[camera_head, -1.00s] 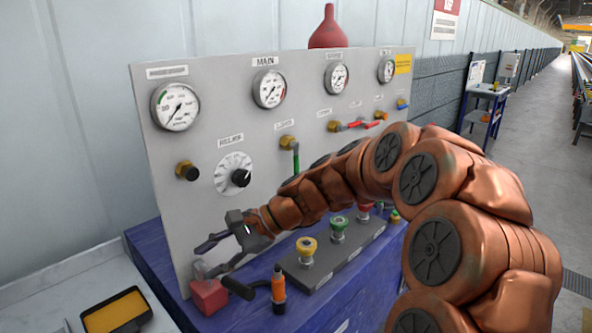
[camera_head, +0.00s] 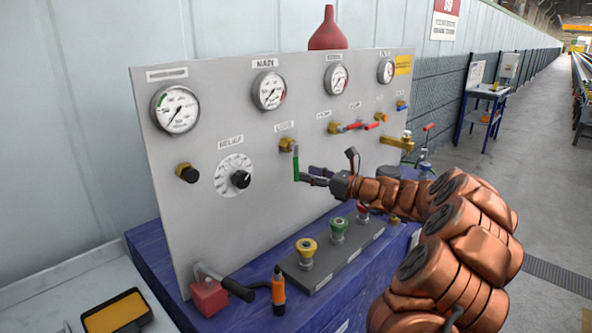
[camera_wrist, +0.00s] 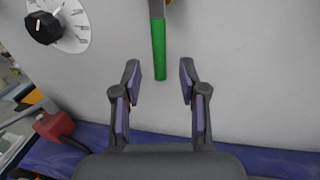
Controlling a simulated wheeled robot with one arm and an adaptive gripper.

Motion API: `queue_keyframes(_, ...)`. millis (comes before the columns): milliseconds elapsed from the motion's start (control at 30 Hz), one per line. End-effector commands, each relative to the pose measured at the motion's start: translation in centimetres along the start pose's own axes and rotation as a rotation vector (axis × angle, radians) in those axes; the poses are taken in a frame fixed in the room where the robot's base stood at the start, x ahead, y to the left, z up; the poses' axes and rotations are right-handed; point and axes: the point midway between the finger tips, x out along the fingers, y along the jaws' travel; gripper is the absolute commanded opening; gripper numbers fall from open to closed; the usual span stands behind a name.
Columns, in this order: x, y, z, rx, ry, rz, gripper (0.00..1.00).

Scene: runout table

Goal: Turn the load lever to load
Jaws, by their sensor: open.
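The load lever (camera_head: 296,165) has a green handle that hangs straight down from a brass valve (camera_head: 287,145) on the grey panel, under a label that seems to read LOAD. In the wrist view the green handle (camera_wrist: 158,48) comes down from the top edge. My gripper (camera_head: 308,175) is beside the handle's lower end, to its right in the head view. In the wrist view my gripper (camera_wrist: 160,84) is open, its two fingers on either side of the line of the handle, whose lower tip reaches between the fingertips. I see no clear contact.
The relief knob (camera_head: 240,179) is left of the lever. Red-handled valves (camera_head: 358,126) are to the right. Below stand yellow, green and red knobs on a dark block (camera_head: 318,268), an orange tool (camera_head: 278,290) and a red block with a black handle (camera_head: 208,297).

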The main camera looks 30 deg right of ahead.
Motion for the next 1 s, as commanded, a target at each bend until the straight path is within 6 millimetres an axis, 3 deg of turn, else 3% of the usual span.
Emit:
queue_keyframes(300,4.3,0.1,0.1,-0.003,0.003,0.002,0.42)
queue_keyframes(733,5.4,0.0,0.0,-0.002,0.002,0.001,0.42)
queue_keyframes(1000,5.3,0.1,0.0,-0.002,0.002,0.001,0.16)
